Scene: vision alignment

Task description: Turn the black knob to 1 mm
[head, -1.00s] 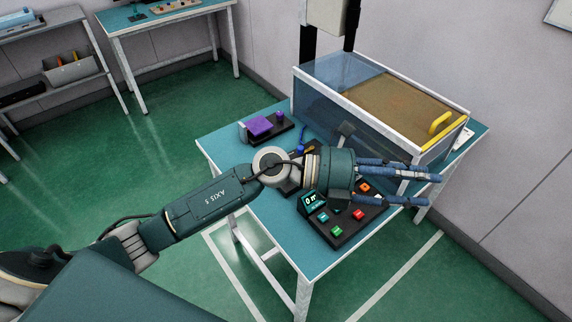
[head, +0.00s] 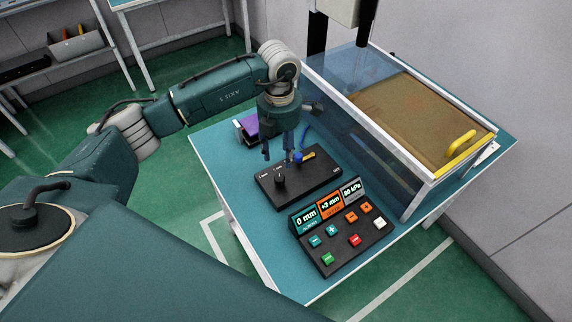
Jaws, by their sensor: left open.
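The black knob (head: 280,180) stands upright on the left part of a black control box (head: 320,183) on the teal table. A panel (head: 343,245) in front has displays reading 0 mm, +3 mm and 80 kPa. My right gripper is out of view.
A clear-walled case with a yellow handle (head: 460,143) stands on the right of the table. A purple block (head: 249,126) is behind my left gripper. Several coloured buttons are on the front panel. The table's left side (head: 235,178) is clear.

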